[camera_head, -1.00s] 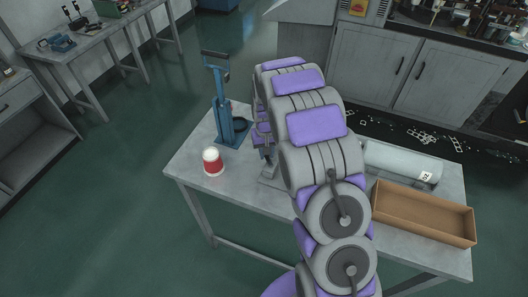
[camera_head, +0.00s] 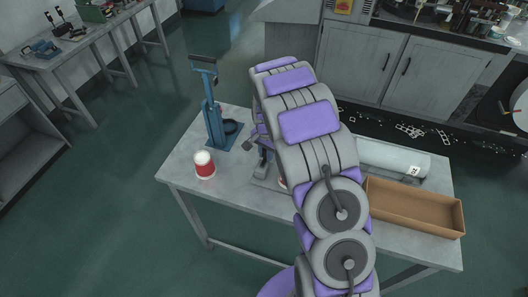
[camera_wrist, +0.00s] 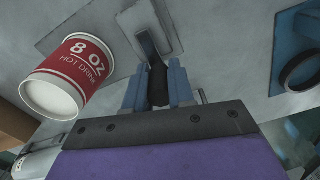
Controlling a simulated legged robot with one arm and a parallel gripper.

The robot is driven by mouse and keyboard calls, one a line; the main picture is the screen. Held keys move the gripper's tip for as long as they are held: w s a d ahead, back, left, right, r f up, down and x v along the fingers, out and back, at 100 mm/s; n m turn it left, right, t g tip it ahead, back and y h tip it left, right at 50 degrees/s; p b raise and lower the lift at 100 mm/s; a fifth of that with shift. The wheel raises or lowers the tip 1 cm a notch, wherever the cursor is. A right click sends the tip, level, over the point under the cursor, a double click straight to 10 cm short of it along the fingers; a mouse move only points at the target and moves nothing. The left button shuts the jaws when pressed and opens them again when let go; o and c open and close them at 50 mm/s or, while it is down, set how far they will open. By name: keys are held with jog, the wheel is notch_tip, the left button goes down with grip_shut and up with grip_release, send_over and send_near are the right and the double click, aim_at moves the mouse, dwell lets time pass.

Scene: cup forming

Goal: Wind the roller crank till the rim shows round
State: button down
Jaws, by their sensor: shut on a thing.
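My gripper (camera_wrist: 157,85) is shut on the dark crank handle (camera_wrist: 157,80) in the wrist view. The handle joins a dark arm by a light grey block (camera_wrist: 150,22) of the roller, above a grey base plate (camera_wrist: 85,28). A red and white cup (camera_wrist: 85,57) marked 8 OZ HOT DRINK lies tilted beside the handle, its white round end facing me. I cannot tell how round its rim is. In the head view my arm hides the gripper and most of the roller; a bit of a cup (camera_head: 283,182) shows beside my arm.
Another red and white cup (camera_head: 204,165) stands on the grey table (camera_head: 185,180) at left. A blue lever press (camera_head: 213,122) stands behind it. A pale cylinder (camera_head: 393,158) and an open brown box (camera_head: 413,207) are at right. The table's front left is clear.

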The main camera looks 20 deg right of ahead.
jog(key=shift+d+m, duration=0.15)
jog(key=shift+m, duration=0.35)
jog(key=c, duration=1)
grip_release()
jog(key=shift+o, duration=0.2)
notch_tip(320, 180, up, 17)
jog(key=shift+r, duration=0.15)
jog(key=shift+s, duration=0.1)
jog(key=s+a+r+n+b, duration=0.1)
jog(key=s+r+n+b, duration=0.15)
jog(key=s, duration=0.75)
jog(key=s+a+r+n+b, duration=0.1)
jog(key=s+a+n+b, duration=0.15)
jog(key=s, duration=0.75)
jog(key=s+a+f+n+g+b, duration=0.1)
jog(key=s+f+n, duration=0.1)
jog(key=s, duration=0.8)
jog(key=s+a+f+n+b, duration=0.1)
jog(key=s+f+n, duration=0.2)
jog(key=s, duration=0.7)
jog(key=shift+f+n+g+b, duration=0.3)
jog(key=shift+n+g+b, duration=0.1)
jog(key=shift+n, duration=0.2)
